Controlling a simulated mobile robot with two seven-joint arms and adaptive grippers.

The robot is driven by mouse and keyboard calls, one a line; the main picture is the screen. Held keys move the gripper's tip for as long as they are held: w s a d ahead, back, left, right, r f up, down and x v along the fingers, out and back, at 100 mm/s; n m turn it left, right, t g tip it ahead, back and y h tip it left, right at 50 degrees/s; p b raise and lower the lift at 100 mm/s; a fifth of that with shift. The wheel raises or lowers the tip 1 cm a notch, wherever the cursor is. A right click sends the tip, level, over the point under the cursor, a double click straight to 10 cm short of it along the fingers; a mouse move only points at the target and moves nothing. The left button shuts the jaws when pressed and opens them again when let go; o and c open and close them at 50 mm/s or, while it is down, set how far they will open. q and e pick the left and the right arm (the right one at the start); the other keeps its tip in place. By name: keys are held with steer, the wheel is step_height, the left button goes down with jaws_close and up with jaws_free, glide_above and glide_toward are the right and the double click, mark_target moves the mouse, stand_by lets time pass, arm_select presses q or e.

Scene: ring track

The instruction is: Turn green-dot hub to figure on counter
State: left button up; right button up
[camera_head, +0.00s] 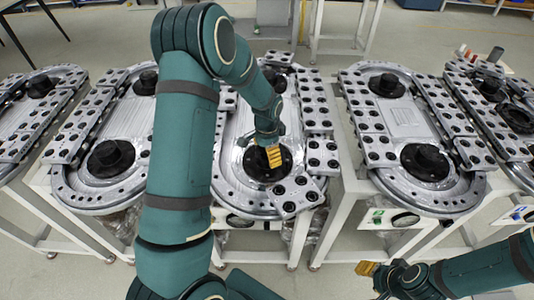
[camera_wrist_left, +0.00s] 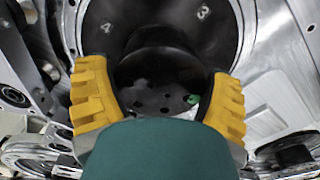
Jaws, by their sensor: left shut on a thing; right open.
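The hub (camera_wrist_left: 155,72), a black round knob with a green dot (camera_wrist_left: 193,99) at its lower right, fills the middle of the left wrist view. It stands on a black disc (camera_wrist_left: 205,40) marked with the figures 4 and 3. My left gripper (camera_wrist_left: 160,97) is shut on it, one yellow finger on each side. In the head view my left gripper (camera_head: 274,157) reaches down to the black disc (camera_head: 252,164) of the middle ring track; the hub is mostly hidden there. My right gripper (camera_head: 376,272) is open and empty, low at the right, away from the tracks.
More ring tracks with black hubs stand at the left (camera_head: 110,156) and right (camera_head: 425,160). A dark oval window (camera_head: 405,220) sits on the right track's front panel; its figure cannot be read. Perforated grey blocks (camera_head: 297,194) lie close beside my left gripper.

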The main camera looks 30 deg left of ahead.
arm_select(q)
steer(key=n, duration=0.3)
steer(key=shift+n, duration=0.4)
steer(key=n, duration=0.3)
steer(key=shift+d+n+b, duration=0.1)
steer(key=shift+n+b, duration=0.2)
steer(key=n+p, duration=0.1)
steer(key=n, duration=0.5)
steer(key=shift+n, duration=0.3)
steer(key=o, duration=0.9)
step_height(320, 180, up, 12)
steer(key=shift+r, duration=0.1)
